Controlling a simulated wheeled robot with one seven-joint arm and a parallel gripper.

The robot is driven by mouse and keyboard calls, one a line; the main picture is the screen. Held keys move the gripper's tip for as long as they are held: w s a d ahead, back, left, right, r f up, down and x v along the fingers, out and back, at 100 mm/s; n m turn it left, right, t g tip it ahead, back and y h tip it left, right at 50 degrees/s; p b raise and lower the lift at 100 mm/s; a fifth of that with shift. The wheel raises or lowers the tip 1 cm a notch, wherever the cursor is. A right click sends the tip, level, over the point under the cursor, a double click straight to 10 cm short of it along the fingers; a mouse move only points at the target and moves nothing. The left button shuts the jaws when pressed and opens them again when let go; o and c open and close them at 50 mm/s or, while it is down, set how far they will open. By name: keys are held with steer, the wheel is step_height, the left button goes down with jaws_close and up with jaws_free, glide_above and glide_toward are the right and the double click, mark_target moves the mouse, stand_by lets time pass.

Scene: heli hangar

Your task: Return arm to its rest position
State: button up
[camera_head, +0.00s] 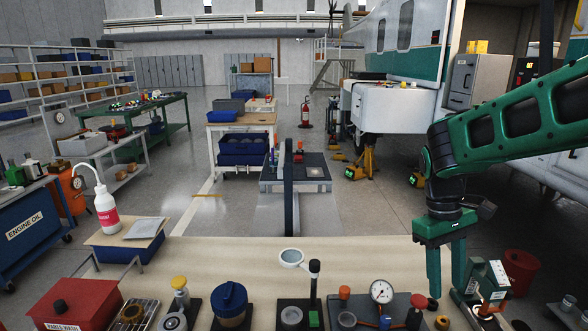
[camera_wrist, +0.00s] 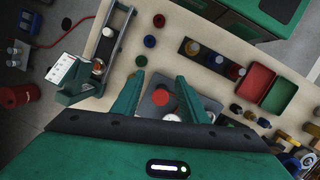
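My green arm (camera_head: 530,122) reaches in from the right in the head view, with its wrist bent down. My gripper (camera_head: 446,292) points downward over the right part of the workbench (camera_head: 210,262). Its two fingers are apart, with nothing visible held between them. The wrist view also shows my gripper (camera_wrist: 159,78) with its fingers spread. Below them lies a grey plate with a red round cap (camera_wrist: 160,97); the plate is partly hidden by the fingers and palm.
A dial gauge (camera_head: 382,291) stands left of my gripper. A green-and-white device (camera_head: 494,280) stands close on its right. A red cup (camera_head: 520,268) is further right. A white bottle (camera_head: 106,212) and a red parts-wash box (camera_head: 75,303) are at left. The bench's middle is mostly clear.

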steer(key=s+d+m+t+y, duration=0.1)
steer(key=s+d+m, duration=0.3)
steer(key=s, duration=0.5)
steer(key=s+d+m+t+y, duration=0.1)
steer(key=s+d+m, duration=0.3)
steer(key=s, duration=0.6)
steer(key=shift+s+d+m, duration=0.15)
steer(key=shift+m, duration=0.75)
steer(key=shift+w+f, duration=0.2)
steer(key=shift+w, duration=0.45)
